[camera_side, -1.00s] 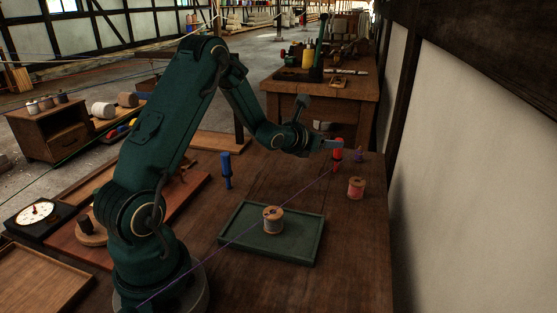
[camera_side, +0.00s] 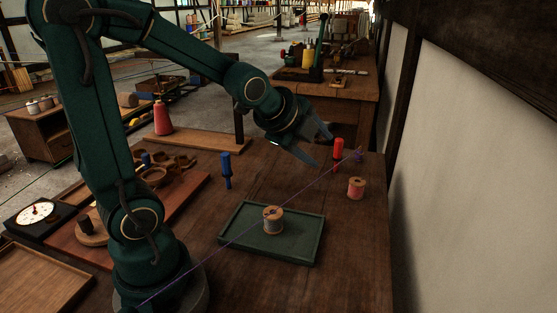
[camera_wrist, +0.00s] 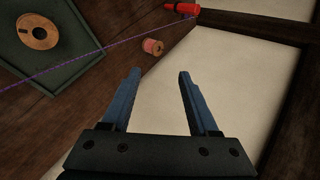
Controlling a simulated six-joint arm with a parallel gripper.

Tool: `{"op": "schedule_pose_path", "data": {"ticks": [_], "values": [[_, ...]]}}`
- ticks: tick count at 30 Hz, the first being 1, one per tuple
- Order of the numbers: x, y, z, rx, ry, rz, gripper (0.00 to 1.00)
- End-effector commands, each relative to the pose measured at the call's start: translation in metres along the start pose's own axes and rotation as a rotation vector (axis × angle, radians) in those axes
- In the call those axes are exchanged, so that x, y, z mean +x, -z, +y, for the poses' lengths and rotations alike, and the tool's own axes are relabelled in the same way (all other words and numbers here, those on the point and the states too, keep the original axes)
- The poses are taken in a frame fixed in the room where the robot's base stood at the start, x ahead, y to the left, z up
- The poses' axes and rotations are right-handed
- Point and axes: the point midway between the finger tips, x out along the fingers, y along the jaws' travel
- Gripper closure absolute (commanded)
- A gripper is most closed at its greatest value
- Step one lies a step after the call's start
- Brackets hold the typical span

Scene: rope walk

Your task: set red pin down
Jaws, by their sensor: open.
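The red pin (camera_side: 338,149) stands upright on the table near its far right edge, beside the purple cord (camera_side: 300,190). My gripper (camera_side: 324,150) is open and empty, raised above the table to the left of the pin in the side view. In the wrist view my gripper (camera_wrist: 158,72) shows both blue fingers spread apart with nothing between them. I see a gap between the fingers and the pin there.
A blue pin (camera_side: 226,170) stands left of the cord. A green tray (camera_side: 304,243) holds a wooden spool (camera_side: 273,219). A pink spool (camera_side: 356,188) stands near the right edge by the wall. The table front is clear.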

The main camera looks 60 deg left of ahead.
Motion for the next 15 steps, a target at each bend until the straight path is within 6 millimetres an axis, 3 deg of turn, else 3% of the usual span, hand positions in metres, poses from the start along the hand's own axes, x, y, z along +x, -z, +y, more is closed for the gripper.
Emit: {"op": "schedule_pose_path", "data": {"ticks": [1, 9, 15], "values": [[-0.016, 0.007, 0.008, -0.124, -0.022, 0.012, 0.4], [-0.083, 0.029, 0.074, -0.826, -0.222, -0.008, 0.4], [-0.117, 0.035, 0.115, -1.181, -0.339, -0.076, 0.4]]}}
